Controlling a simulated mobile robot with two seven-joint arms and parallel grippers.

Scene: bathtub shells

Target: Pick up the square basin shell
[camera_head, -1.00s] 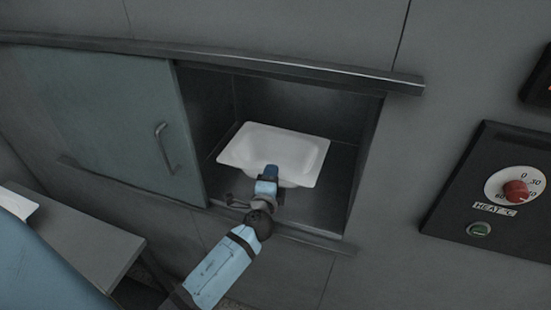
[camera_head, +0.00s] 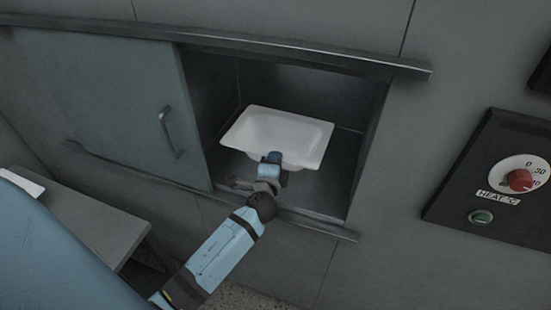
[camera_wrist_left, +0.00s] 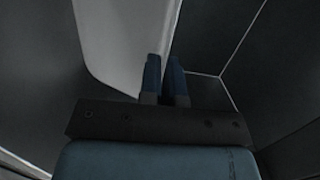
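The square basin shell (camera_head: 286,128) is a white, shallow, rounded-corner basin inside the open wall compartment. My left gripper (camera_head: 274,158) reaches in from below and meets the basin's near rim. In the left wrist view, the two dark blue fingers of my left gripper (camera_wrist_left: 165,85) stand close together with the edge of the white basin (camera_wrist_left: 120,40) running down between them. They look shut on the rim. The gripper hides part of that rim, and I cannot tell whether the basin is raised off the compartment floor. My right gripper is out of view.
A grey-green sliding door (camera_head: 110,95) with a handle (camera_head: 170,132) stands left of the opening. A rail (camera_head: 300,52) runs above it. A control panel (camera_head: 495,180) with a red knob is at right. A grey bench (camera_head: 105,225) is at lower left.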

